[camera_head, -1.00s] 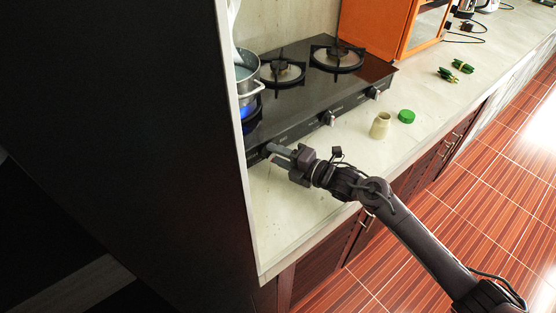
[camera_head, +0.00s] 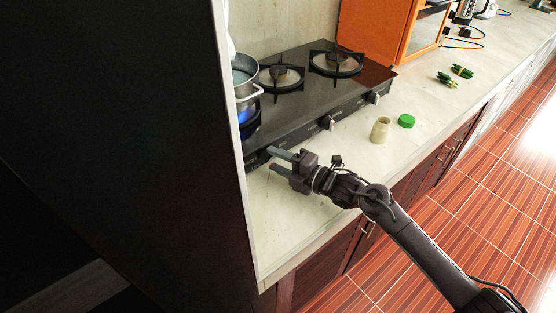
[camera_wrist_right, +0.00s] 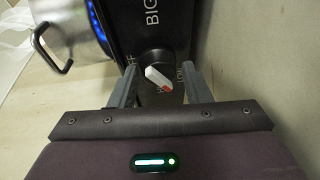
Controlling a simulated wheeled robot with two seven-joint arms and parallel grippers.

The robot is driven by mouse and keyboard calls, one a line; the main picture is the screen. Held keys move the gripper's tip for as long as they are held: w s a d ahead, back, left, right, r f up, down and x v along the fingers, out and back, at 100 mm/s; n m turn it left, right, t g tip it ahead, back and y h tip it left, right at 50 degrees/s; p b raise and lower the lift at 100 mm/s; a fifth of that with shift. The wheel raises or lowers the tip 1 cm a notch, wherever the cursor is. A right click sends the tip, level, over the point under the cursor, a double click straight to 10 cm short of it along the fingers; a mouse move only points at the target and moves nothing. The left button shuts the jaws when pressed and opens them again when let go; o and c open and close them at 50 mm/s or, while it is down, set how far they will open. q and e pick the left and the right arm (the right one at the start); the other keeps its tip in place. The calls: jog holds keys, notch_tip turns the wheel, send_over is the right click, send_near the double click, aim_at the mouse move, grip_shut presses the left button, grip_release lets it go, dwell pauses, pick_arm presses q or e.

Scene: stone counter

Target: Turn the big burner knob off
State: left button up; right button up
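The big burner knob (camera_wrist_right: 158,72) shows in the right wrist view, on the black stove front beside the lettering "BIG". In the head view the right gripper (camera_head: 269,158) is at the stove's near front edge, and the knob is not clear there. A blue flame (camera_head: 243,115) burns under the pot (camera_head: 246,92). My left gripper is not in view.
The black stove (camera_head: 318,92) has two more knobs (camera_head: 327,122) (camera_head: 375,98) farther right. A beige jar (camera_head: 381,130) and a green lid (camera_head: 406,121) stand on the counter (camera_head: 290,220). A dark tall panel (camera_head: 120,120) fills the left side.

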jog(key=shift+s, duration=0.1)
jog(key=b+v, duration=0.1)
jog(key=v, duration=0.5)
jog(key=shift+s+d+f, duration=0.1)
jog(key=shift+d, duration=0.1)
jog(key=shift+s+d, duration=0.4)
jog(key=shift+d, duration=0.1)
